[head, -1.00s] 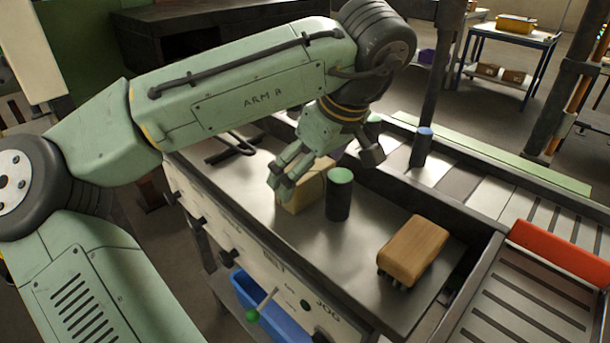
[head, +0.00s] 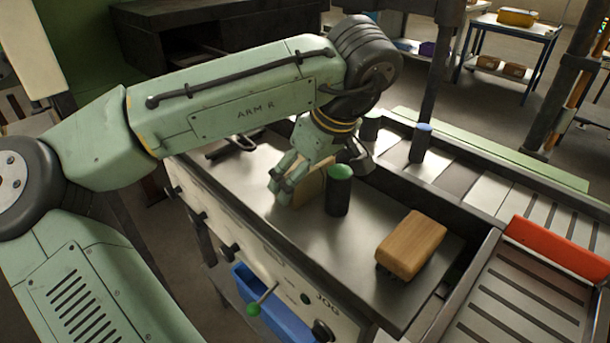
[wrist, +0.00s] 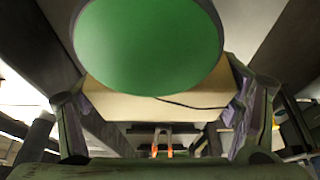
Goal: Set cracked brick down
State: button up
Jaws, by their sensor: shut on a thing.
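The cracked brick is a pale cream block (head: 311,190) with a thin dark crack line along its face, seen in the wrist view (wrist: 140,108). My gripper (head: 308,172) is shut on it, with a finger at each end of it in the wrist view. The brick is low over the steel bench top (head: 290,235). I cannot tell whether its underside touches the bench. My fingers hide much of it in the head view.
A dark cylinder with a green top (head: 339,190) stands close beside the brick and covers part of the wrist view (wrist: 150,45). An orange-brown brick (head: 411,245) lies nearer the bench's right end. A blue-topped post (head: 421,143) stands behind. Bare bench lies in front.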

jog(key=c, duration=0.6)
